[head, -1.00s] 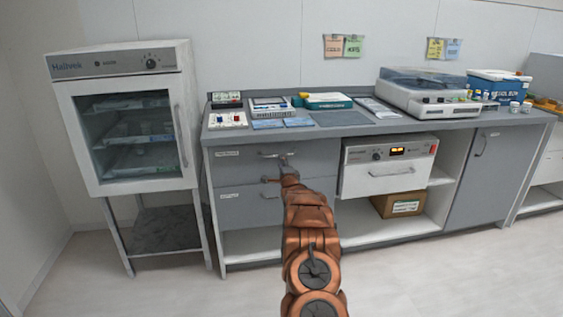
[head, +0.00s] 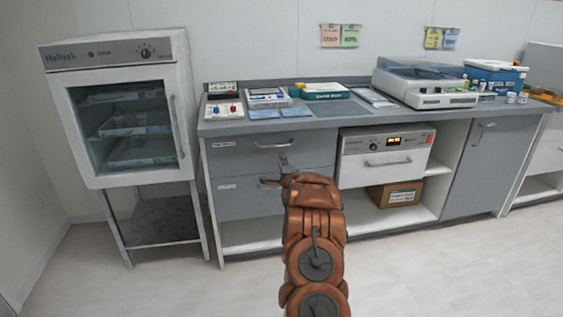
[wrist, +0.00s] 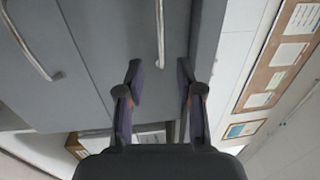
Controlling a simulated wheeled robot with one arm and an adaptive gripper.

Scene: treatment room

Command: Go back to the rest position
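My gripper (head: 274,170) is in front of the grey drawer unit, with the arm reaching up from the bottom of the head view. In the wrist view its two fingers (wrist: 160,76) are spread apart with nothing between them. A drawer handle (wrist: 160,34) lies beyond the fingertips there, with a gap. The upper drawer (head: 235,156) and the lower drawer (head: 232,198) look shut. The upper drawer's bar handle (head: 286,144) shows free above the gripper. The lower handle is partly hidden by my gripper.
A glass-door cabinet (head: 123,117) stands on a frame at the left. The counter (head: 420,118) carries trays, a lidded machine (head: 425,84) and a blue box (head: 494,75). A cardboard box (head: 396,194) sits on the low shelf. The floor in front (head: 430,262) is clear.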

